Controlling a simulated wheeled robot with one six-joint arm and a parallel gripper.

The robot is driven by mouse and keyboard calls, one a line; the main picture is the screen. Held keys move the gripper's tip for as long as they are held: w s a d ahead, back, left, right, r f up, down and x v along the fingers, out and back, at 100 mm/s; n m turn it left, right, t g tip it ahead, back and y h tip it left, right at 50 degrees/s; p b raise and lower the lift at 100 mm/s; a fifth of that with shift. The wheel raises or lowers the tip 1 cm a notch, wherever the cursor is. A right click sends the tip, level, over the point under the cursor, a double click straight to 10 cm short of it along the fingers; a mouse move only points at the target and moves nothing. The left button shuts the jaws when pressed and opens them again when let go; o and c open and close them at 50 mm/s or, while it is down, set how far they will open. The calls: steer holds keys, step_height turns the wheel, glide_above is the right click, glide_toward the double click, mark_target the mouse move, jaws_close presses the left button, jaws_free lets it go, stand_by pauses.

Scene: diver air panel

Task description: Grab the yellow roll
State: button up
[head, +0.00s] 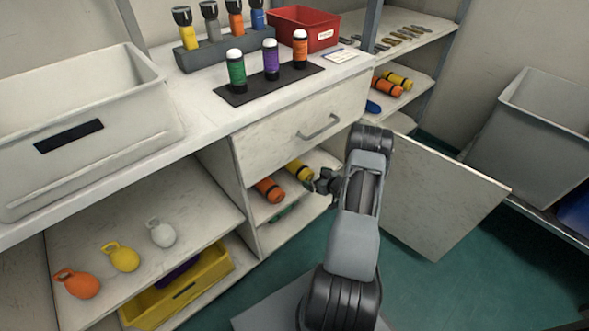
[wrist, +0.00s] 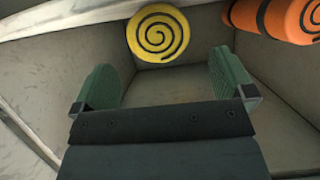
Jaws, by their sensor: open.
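A yellow roll (head: 299,171) with a dark band lies on the upper shelf inside the open cabinet under the drawer. Its round end with a black spiral faces the wrist view (wrist: 158,33). My gripper (head: 325,183) is at the cabinet opening, close to that roll's near end. In the wrist view my gripper (wrist: 165,78) is open and empty, its two green-padded fingers apart, with the yellow roll beyond the gap. Any contact with it cannot be told. Another yellow roll (head: 397,79) lies on the right-hand shelf.
An orange roll (head: 269,190) lies beside the yellow one in the cabinet, also in the wrist view (wrist: 280,18). The open cabinet door (head: 435,200) stands right of my arm. A drawer (head: 300,125) is above. Teal floor is clear in front.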

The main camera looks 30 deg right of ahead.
mark_target(310, 175)
steer(key=shift+b+x, duration=1.2)
steer(key=shift+x, duration=2.15)
steer(key=shift+c, duration=0.3)
steer(key=shift+r, duration=0.1)
steer(key=c, duration=1)
